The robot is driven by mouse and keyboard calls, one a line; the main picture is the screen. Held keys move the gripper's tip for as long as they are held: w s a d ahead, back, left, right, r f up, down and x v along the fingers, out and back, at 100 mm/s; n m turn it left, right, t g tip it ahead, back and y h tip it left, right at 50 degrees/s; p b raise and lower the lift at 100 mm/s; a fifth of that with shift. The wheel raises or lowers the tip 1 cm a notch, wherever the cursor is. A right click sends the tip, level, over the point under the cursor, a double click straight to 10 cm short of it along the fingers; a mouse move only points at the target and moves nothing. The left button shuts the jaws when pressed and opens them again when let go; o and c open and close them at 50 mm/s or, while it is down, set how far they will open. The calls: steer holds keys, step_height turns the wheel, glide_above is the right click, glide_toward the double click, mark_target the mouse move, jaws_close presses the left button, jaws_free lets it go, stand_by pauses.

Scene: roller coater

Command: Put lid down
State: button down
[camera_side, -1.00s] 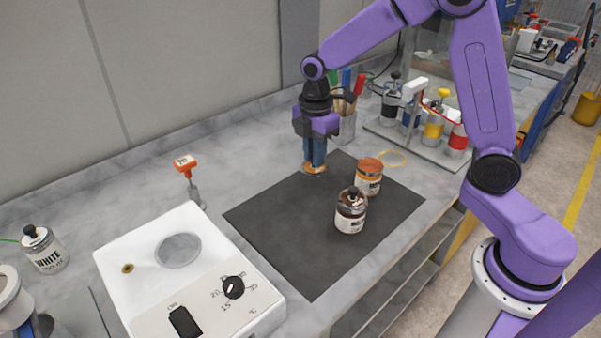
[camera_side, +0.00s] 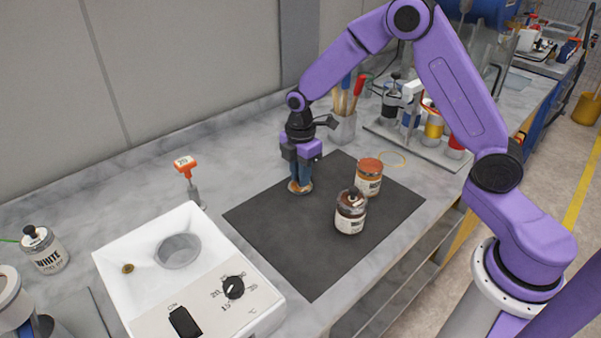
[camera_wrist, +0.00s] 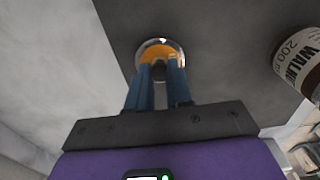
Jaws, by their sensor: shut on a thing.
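My gripper (camera_side: 300,181) is low over the left part of the dark mat (camera_side: 285,245), its blue fingers pointing down. It is shut on the lid (camera_side: 294,190), a small round disc with an orange-tan top. In the wrist view the lid (camera_wrist: 160,47) shows between and beyond the blue fingertips (camera_wrist: 158,72), with a dark knob between them. The lid is at or just above the mat; I cannot tell whether it touches. An open-looking jar with orange-brown contents (camera_side: 369,177) stands on the mat to the right.
A white heater box (camera_side: 185,280) with a round well stands at the front left. An orange-handled tool (camera_side: 187,170) stands behind it. A brush holder (camera_side: 342,128) and a paint rack (camera_side: 425,140) are at the back. The mat's front part is clear.

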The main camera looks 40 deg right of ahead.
steer(key=shift+f, duration=0.1)
steer(key=c, duration=1)
jaws_free()
steer(key=shift+c, duration=0.2)
step_height(320, 180, up, 12)
steer(key=s+a+r+m, duration=0.1)
steer(key=s+a, duration=0.1)
steer(key=s, duration=0.5)
steer(key=s+a+r+m, duration=0.1)
steer(key=s+a, duration=0.1)
steer(key=s, duration=0.5)
steer(key=s+d+f+m, duration=0.1)
steer(key=s+d, duration=0.1)
steer(key=s, duration=0.7)
steer(key=s+d+m, duration=0.2)
steer(key=s+d, duration=0.1)
steer(key=s, duration=0.6)
steer(key=shift+s+d+f, duration=0.35)
